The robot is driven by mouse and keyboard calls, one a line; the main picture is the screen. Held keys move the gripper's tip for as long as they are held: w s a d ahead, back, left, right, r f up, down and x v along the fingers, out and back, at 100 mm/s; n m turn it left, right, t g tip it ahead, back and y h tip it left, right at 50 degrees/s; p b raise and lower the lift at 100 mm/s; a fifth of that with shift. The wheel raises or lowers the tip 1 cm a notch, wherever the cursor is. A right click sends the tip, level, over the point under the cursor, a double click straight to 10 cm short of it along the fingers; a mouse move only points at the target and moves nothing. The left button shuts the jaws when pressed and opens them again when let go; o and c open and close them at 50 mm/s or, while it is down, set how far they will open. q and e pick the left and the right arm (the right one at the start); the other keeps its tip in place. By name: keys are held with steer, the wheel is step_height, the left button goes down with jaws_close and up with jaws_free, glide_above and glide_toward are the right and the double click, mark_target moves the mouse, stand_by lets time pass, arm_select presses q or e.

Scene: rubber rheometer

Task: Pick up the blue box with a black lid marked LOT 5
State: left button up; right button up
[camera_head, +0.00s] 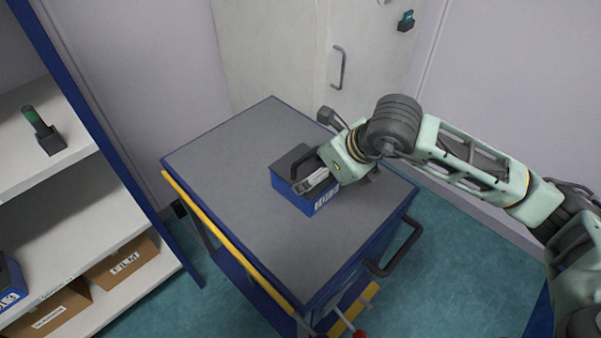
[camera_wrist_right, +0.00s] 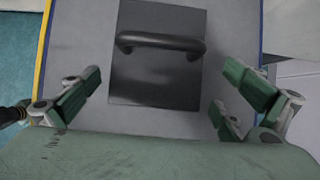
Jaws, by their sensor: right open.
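A blue box (camera_head: 294,196) with a black lid (camera_head: 291,162) stands on the grey top of a blue cart. A white label is on its front side, too small to read. The lid and its black handle (camera_wrist_right: 160,43) show from above in the right wrist view. My right gripper (camera_head: 307,184) reaches over the box from the right and hides part of the lid. In the right wrist view its fingers (camera_wrist_right: 165,92) are spread wide, with the near part of the lid between them and the handle farther ahead. My left gripper is not in view.
The cart top (camera_head: 225,150) is otherwise clear, with a black side handle (camera_head: 400,250). A shelf (camera_head: 60,190) at left holds a green-topped item (camera_head: 40,130), cardboard boxes (camera_head: 122,262) and another blue box (camera_head: 10,285). A pale cabinet (camera_head: 280,60) stands behind.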

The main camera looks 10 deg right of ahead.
mark_target(310, 173)
steer(key=x, duration=0.1)
steer(key=p+x, duration=0.1)
steer(key=x, duration=0.1)
steer(key=shift+a+r, duration=0.15)
steer(key=shift+a, duration=0.05)
steer(key=x, duration=0.3)
steer(key=shift+w+a+p, duration=0.15)
steer(key=shift+w+p, duration=0.05)
steer(key=shift+p, duration=0.15)
steer(key=c, duration=1.7)
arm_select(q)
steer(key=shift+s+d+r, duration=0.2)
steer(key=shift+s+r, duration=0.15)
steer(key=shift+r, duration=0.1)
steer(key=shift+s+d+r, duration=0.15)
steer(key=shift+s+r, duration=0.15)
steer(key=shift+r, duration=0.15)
arm_select(e)
steer(key=shift+w, duration=0.1)
